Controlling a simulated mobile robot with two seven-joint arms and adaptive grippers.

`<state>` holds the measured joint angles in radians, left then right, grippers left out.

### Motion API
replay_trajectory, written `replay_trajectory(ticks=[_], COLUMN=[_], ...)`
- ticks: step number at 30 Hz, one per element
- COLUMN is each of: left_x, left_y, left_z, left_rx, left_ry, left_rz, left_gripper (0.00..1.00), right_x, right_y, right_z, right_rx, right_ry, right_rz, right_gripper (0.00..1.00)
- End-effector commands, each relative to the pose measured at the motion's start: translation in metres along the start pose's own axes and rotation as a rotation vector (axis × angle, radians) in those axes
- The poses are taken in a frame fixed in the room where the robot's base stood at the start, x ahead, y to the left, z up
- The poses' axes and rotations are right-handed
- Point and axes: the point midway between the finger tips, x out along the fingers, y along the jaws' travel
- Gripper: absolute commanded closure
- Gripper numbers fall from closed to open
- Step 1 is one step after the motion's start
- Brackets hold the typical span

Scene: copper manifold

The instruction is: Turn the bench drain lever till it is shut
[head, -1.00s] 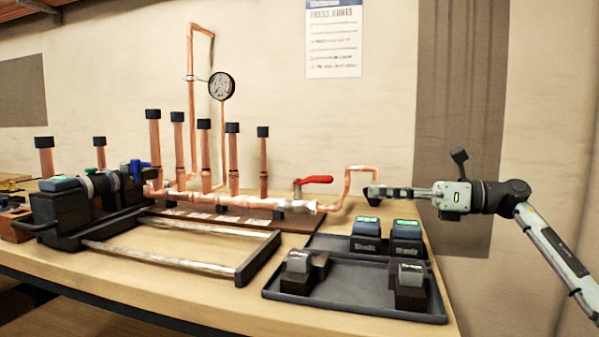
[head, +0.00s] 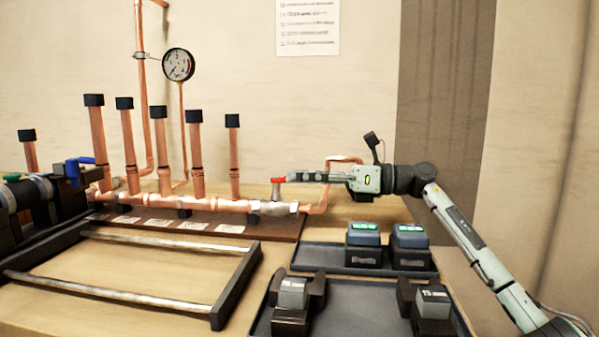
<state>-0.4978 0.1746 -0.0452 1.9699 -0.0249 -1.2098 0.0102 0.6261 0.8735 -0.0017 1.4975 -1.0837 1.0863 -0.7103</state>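A red lever (head: 278,180) sits on a valve (head: 276,208) at the right end of the horizontal copper pipe. Only its left end, above the valve stem, shows; the rest is hidden behind my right gripper. My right gripper (head: 292,177) points left at the lever's height, with its dark fingers over the lever in the picture. I see the fingers from the side, so whether they are open or shut, or touch the lever, is unclear. My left gripper is out of view.
Copper risers with dark caps (head: 126,140) stand left of the valve, below a pressure gauge (head: 178,64). A blue handle (head: 76,168) is at far left. A bent copper pipe (head: 325,190) passes near my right gripper. Battery-like blocks (head: 364,236) stand in a dark tray (head: 333,270).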

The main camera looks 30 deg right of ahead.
Motion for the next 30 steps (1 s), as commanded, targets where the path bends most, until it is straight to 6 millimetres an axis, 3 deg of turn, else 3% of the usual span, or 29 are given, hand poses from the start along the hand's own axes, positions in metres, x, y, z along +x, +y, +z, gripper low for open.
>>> replay_trajectory(ticks=[10, 19, 30], left_x=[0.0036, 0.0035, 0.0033], left_y=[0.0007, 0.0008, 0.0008], left_z=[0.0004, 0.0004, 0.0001], left_rx=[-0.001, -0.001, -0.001], left_ry=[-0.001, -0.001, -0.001], left_rz=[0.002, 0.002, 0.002], left_gripper=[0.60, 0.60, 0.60], right_x=[0.0065, 0.0062, 0.0061], right_y=[-0.0002, -0.0001, -0.0002], right_z=[-0.0002, -0.0002, -0.0001], right_rx=[0.000, 0.000, 0.000], right_ry=[0.000, 0.000, 0.000], right_rz=[-0.001, -0.001, -0.001], right_gripper=[0.63, 0.99, 1.00])
